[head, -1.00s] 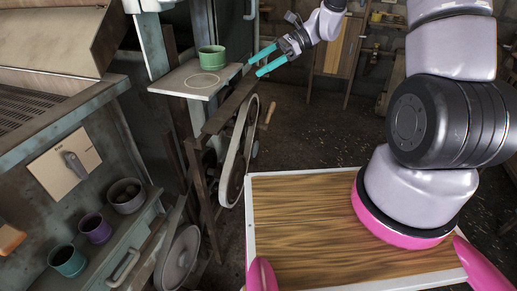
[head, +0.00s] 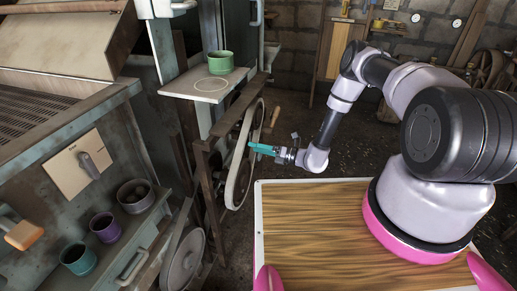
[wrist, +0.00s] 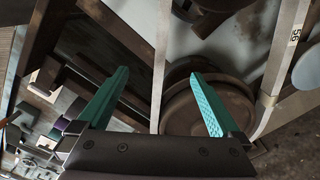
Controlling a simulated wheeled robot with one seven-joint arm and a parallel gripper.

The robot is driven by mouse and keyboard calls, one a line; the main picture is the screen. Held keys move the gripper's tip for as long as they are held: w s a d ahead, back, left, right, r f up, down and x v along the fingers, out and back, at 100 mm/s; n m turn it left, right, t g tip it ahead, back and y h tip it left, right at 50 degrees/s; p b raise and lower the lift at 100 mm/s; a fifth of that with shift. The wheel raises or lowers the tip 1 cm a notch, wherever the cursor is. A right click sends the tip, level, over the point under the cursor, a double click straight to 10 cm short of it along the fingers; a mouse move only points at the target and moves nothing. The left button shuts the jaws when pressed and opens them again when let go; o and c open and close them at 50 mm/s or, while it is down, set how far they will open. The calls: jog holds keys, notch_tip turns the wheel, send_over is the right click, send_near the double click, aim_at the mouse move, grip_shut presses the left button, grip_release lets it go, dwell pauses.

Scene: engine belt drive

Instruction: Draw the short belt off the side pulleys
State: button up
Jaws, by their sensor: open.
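The pale belt (head: 238,165) runs as a tall narrow loop around pulleys on the side of the machine. In the wrist view, one pale strand (wrist: 161,55) passes between my fingers as seen, and another strand (wrist: 285,55) marked "56" runs to the right. A brown round pulley (wrist: 185,108) shows behind the fingers. My gripper (head: 251,147) is open, its teal fingers pointing left at the belt. It also shows in the wrist view (wrist: 160,78). I cannot tell whether the fingers touch the belt.
A shelf (head: 180,91) with a green mug (head: 221,62) stands above the belt. A dark upright frame (head: 208,185) stands to its left. A wooden handle (head: 275,116) sticks out behind the belt. A wooden deck (head: 310,235) lies below my arm. Open floor lies behind.

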aim_at(242, 142)
jog(key=shift+x, duration=3.65)
grip_shut()
jog(key=shift+r, duration=0.3)
jog(key=shift+d, duration=0.15)
jog(key=v, duration=0.9)
jog(key=shift+s+d, duration=0.2)
jog(key=shift+d, duration=0.1)
